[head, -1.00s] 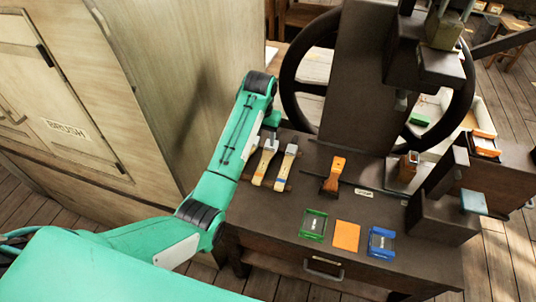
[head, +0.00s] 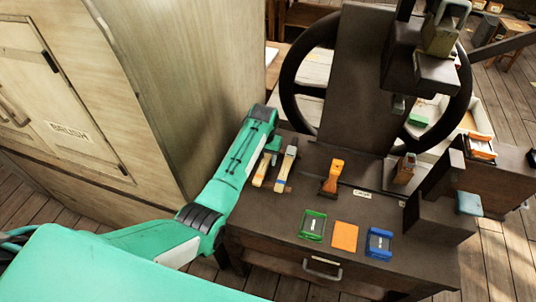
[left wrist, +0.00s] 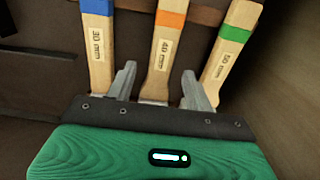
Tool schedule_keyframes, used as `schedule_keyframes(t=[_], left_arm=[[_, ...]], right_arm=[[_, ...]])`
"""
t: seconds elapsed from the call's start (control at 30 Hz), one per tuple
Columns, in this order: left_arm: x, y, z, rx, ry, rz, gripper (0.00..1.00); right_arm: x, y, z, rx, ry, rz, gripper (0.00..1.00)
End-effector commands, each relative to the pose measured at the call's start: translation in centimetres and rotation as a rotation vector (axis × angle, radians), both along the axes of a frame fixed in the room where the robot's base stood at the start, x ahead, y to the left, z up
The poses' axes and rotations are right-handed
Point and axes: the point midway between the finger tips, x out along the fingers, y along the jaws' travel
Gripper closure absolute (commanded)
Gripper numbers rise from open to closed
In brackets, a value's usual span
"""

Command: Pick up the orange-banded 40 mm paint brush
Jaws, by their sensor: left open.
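The orange-banded brush (left wrist: 163,55), labelled 40 mm, has a pale wooden handle. In the left wrist view it runs up between the two fingers of my left gripper (left wrist: 159,72), which is open, one finger on each side. I cannot tell whether either finger touches it. In the head view this brush (head: 261,172) lies at the left end of the press table, partly hidden by my left arm. The blue-banded 30 mm brush (left wrist: 98,45) is to its left in the wrist view, and the green-banded brush (left wrist: 231,45) to its right. My right gripper is not in view.
A tall wooden cabinet (head: 215,90) stands close left of my arm. The press column (head: 355,90) and handwheel (head: 290,85) rise behind the table.

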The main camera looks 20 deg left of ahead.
Motion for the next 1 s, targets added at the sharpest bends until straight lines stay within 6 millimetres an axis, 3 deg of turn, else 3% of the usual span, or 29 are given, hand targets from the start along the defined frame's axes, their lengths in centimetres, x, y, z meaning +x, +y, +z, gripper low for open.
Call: schedule_keyframes(t=[0.2,0.43,0.7,1.0], left_arm=[[0.0,0.0,-2.1,0.000,0.000,0.000,0.47],[0.0,0.0,-2.2,0.000,-0.001,0.000,0.47],[0.0,0.0,-2.2,0.000,-0.001,0.000,0.98],[0.0,0.0,-1.8,0.000,-0.002,0.000,0.98]], right_arm=[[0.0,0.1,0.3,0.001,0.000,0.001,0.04],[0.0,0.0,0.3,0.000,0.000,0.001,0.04],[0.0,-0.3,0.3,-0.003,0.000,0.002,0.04],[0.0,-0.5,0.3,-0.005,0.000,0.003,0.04]])
